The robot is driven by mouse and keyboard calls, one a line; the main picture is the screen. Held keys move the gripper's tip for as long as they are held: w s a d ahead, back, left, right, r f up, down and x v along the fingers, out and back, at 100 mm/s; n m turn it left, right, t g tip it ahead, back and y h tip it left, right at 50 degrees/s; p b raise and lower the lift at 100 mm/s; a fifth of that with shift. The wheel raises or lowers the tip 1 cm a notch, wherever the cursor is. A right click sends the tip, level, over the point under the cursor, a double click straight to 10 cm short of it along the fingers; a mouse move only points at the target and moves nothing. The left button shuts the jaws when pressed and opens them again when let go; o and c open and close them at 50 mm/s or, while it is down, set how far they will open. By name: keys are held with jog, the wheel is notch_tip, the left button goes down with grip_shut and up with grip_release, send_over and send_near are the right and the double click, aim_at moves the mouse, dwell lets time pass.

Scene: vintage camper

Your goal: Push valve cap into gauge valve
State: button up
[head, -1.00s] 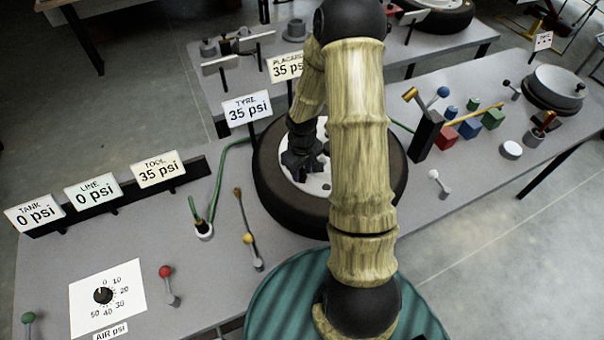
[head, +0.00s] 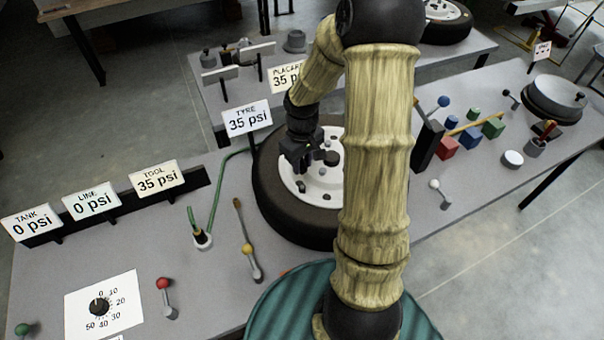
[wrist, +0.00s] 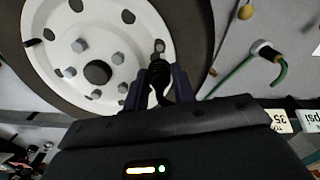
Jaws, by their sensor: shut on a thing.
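My gripper (head: 303,160) is over the left part of the white wheel of the near tyre (head: 268,205). In the wrist view its two fingers (wrist: 159,84) are shut on a small dark piece (wrist: 157,72), which looks like the valve cap. The piece points towards the wheel rim's edge, where a dark stem-like part (wrist: 158,46) shows. I cannot tell whether the two touch, or whether that part is the gauge valve. The white wheel (wrist: 95,60), with several bolts and dark holes, fills the left of the wrist view.
Gauge signs (head: 158,180) stand along the bench's left back edge. Levers (head: 163,284) stand at the front.

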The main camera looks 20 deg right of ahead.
jog(key=shift+r, duration=0.95)
jog(key=shift+f, duration=0.1)
